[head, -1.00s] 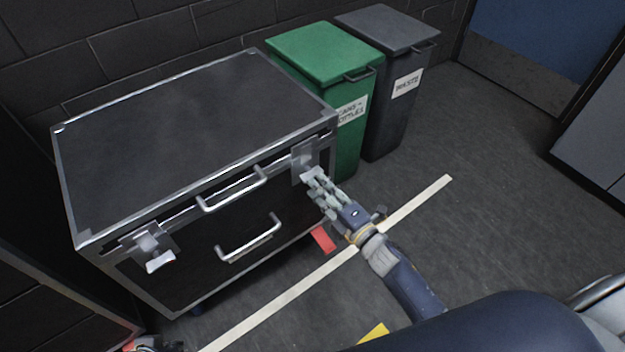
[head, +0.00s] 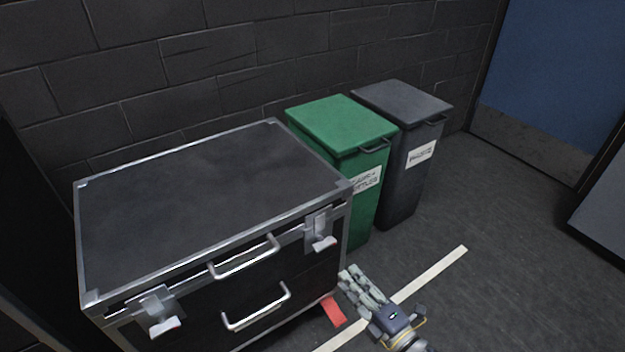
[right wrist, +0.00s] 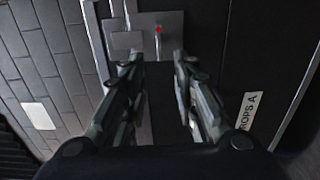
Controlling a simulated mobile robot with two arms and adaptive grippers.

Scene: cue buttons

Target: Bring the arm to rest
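My right gripper (head: 352,284) shows at the lower middle of the head view, off the front right corner of a black case (head: 200,190) with metal edges. In the right wrist view its two fingers (right wrist: 157,64) are apart with nothing held between them. The case's right latch (head: 318,232) is up and left of the gripper, clear of the fingers. A metal latch plate with a red dot (right wrist: 158,30) lies beyond the fingertips in the wrist view. The left latch (head: 158,312) is at the case's front left. My left gripper is not in view.
A green bin (head: 340,128) and a grey bin (head: 405,103) stand right of the case, against the block wall (head: 250,55). A white floor line (head: 435,272) and a red floor mark (head: 333,311) are near the gripper. Open floor lies to the right.

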